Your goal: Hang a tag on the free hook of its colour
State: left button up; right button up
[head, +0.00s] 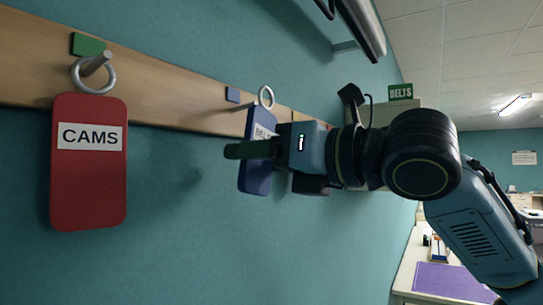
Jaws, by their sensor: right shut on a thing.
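A blue tag (256,180) with a metal ring (266,97) at its top hangs upright in my right gripper (250,150), which is shut on it from the right. Its white label is partly hidden by the gripper. A metal hook (240,106) with a blue patch (232,94) above it sticks out of the wooden rail. The ring is close by the hook's tip; I cannot tell whether it is around it. A red tag (88,185) labelled CAMS hangs by its ring on a hook (97,63) under a green patch (88,44). My left gripper is not in view.
The wooden rail (170,80) runs along the teal wall and passes behind my right gripper. A green DELTS sign (400,91) stands farther back. A table with a purple sheet (448,281) is at the lower right.

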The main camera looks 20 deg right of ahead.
jog(key=shift+f+x, duration=0.2)
jog(key=shift+x, duration=0.55)
jog(key=shift+f+x, duration=0.15)
jog(key=shift+x, duration=0.65)
jog(key=shift+f+x, duration=0.2)
jog(key=shift+x, duration=0.55)
jog(key=o, duration=0.9)
jog(key=shift+c, duration=0.2)
